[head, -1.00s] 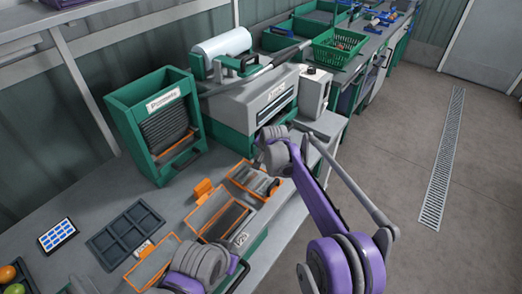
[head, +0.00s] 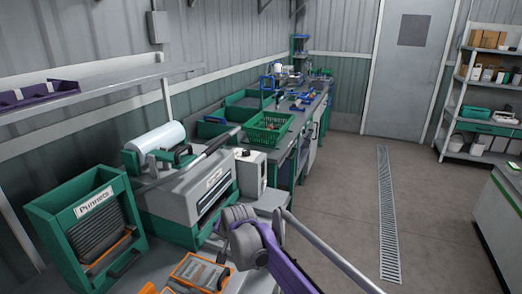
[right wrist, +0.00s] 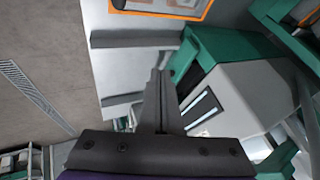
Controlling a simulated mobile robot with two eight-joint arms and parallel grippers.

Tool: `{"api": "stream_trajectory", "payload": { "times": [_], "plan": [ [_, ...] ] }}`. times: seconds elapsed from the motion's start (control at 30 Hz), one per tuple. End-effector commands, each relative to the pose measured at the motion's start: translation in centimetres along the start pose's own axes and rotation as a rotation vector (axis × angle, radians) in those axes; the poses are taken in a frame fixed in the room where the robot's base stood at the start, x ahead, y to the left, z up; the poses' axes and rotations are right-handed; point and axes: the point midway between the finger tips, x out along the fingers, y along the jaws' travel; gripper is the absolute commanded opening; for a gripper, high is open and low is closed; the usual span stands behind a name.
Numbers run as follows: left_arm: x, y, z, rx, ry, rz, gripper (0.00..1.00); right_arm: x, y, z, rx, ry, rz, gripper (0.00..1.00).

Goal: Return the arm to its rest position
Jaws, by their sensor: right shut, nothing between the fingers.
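My right arm comes in at the bottom of the head view, with a purple link (head: 282,262) and a grey wrist. My right gripper (head: 222,230) is in front of the grey and green sealing machine, mostly hidden by its own wrist. In the right wrist view the gripper (right wrist: 159,78) shows its two fingers together, shut and empty, above the bench edge. The sealing machine (right wrist: 232,95) is to its right there. My left gripper is not in view.
The sealing machine (head: 185,200) and a green punnet dispenser (head: 70,215) stand on the bench at left. An orange-rimmed tray (head: 200,271) lies near the wrist. A green basket (head: 267,133) is farther back. Open floor (head: 340,200) with a drain grate (head: 386,215) lies to the right.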

Motion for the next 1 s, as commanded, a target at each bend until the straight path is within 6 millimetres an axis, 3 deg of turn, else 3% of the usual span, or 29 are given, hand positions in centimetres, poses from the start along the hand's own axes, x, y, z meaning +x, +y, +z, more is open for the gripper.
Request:
{"api": "stream_trajectory", "payload": {
  "times": [0.13,0.27,0.47,0.6,0.8,1.0],
  "plan": [
    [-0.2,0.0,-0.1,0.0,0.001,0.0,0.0,-4.8,5.3,-0.3,-0.03,0.011,0.046,0.0],
    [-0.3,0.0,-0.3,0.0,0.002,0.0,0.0,-9.9,11.1,0.9,-0.073,0.015,0.098,0.0],
    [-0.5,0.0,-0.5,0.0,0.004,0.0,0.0,-16.6,19.8,5.4,-0.137,0.012,0.176,0.0],
    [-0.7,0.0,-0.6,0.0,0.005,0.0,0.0,-20.3,25.4,10.2,-0.18,0.002,0.229,0.0],
    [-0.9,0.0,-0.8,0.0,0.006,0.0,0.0,-23.3,31.9,17.8,-0.234,-0.02,0.293,0.0],
    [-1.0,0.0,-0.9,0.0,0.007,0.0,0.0,-24.0,35.4,22.7,-0.267,-0.037,0.327,0.0]
  ]
}}
